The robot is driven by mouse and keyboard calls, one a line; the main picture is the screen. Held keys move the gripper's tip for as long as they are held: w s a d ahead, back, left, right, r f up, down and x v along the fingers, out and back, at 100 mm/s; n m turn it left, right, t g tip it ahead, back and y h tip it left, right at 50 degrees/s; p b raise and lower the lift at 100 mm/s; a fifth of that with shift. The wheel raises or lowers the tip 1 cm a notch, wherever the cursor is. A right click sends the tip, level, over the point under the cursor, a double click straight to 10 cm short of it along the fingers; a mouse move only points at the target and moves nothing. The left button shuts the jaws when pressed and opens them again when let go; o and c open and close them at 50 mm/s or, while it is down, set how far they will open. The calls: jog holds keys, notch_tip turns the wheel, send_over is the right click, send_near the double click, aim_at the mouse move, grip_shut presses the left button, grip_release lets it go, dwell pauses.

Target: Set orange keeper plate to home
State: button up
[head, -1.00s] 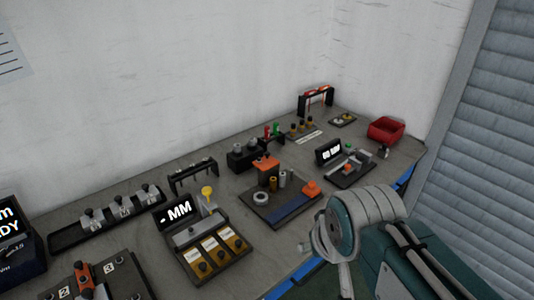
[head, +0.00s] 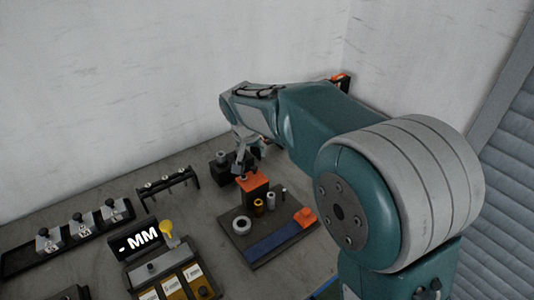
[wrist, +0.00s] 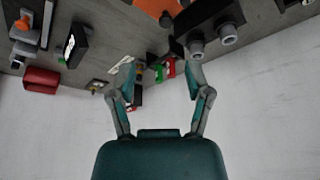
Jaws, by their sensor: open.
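An orange block-shaped piece (head: 253,182) stands at the back left of a dark fixture board (head: 262,248). A second orange piece (head: 305,217) sits at the board's right end, by a blue strip. I cannot tell for certain which is the keeper plate. My gripper (head: 243,163) is just above and behind the first orange piece, partly hidden by my arm. In the wrist view my gripper (wrist: 160,75) is open with nothing between its fingers. An orange surface (wrist: 158,8) shows at the top edge there, cut off, apart from the fingertips.
A black block with grey knobs (wrist: 212,30) is close to one finger; red and green pieces (wrist: 165,69) lie beyond. A ring (head: 241,225) and small cylinders (head: 271,200) stand on the board. The MM display unit (head: 140,241) is left. A red bin (wrist: 41,80) is farther off.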

jog(key=w, duration=0.1)
send_over(254, 168)
jog(key=s+a, duration=0.1)
jog(key=s, duration=0.1)
notch_tip(254, 168, down, 6)
jog(key=shift+s+a+f, duration=0.1)
jog(key=shift+a+f, duration=0.05)
jog(key=shift+f, duration=0.05)
jog(key=f, duration=0.1)
jog(key=w+d+f, duration=0.1)
jog(key=f, duration=0.1)
jog(key=shift+w+d+f, duration=0.4)
jog(key=shift+f, duration=0.15)
jog(key=shift+a, duration=0.5)
jog(key=c, duration=0.6)
jog(key=shift+d, duration=0.1)
grip_shut()
jog(key=shift+d, duration=0.2)
